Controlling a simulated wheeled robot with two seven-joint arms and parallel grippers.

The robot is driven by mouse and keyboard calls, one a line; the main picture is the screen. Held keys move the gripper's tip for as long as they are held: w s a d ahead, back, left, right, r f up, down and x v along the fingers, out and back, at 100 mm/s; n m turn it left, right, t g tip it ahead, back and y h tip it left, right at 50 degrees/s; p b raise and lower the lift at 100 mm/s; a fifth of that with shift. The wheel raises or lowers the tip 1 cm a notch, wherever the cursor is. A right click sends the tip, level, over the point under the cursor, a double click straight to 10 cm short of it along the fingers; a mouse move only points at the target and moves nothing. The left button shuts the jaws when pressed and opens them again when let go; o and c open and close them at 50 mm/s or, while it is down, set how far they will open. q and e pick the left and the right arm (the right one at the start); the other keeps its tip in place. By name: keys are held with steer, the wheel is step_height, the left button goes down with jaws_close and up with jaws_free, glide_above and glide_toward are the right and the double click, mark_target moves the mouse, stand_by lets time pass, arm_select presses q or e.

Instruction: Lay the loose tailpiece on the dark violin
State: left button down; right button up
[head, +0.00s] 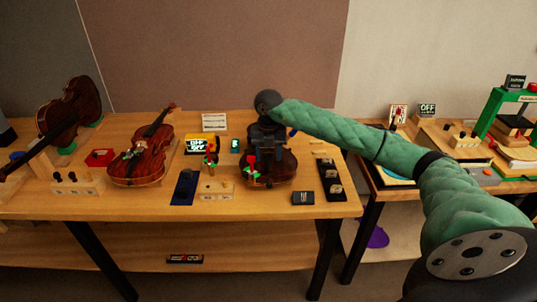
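A dark brown violin (284,171) lies on the bench right of the middle, under my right gripper. My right gripper (266,163) points down over its body and hides much of it. The fingers are dark and blurred against the violin, so I cannot tell whether they are open or shut, or whether they hold anything. I cannot pick out the loose tailpiece for certain. My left gripper is not in view.
A reddish violin (141,160) lies left of centre; another dark violin (70,107) stands tilted at the far left. A blue mat (184,188), a wooden block (216,190), a black tray (331,181) and a small dark box (303,198) surround the covered violin. Bare bench lies along the front.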

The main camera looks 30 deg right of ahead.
mark_target(269, 158)
steer(key=shift+r, duration=0.15)
steer(key=shift+r, duration=0.3)
step_height(269, 158, up, 6)
steer(key=b, duration=0.2)
steer(key=shift+f+b, duration=0.15)
steer(key=shift+b, duration=0.15)
steer(key=shift+r, duration=0.6)
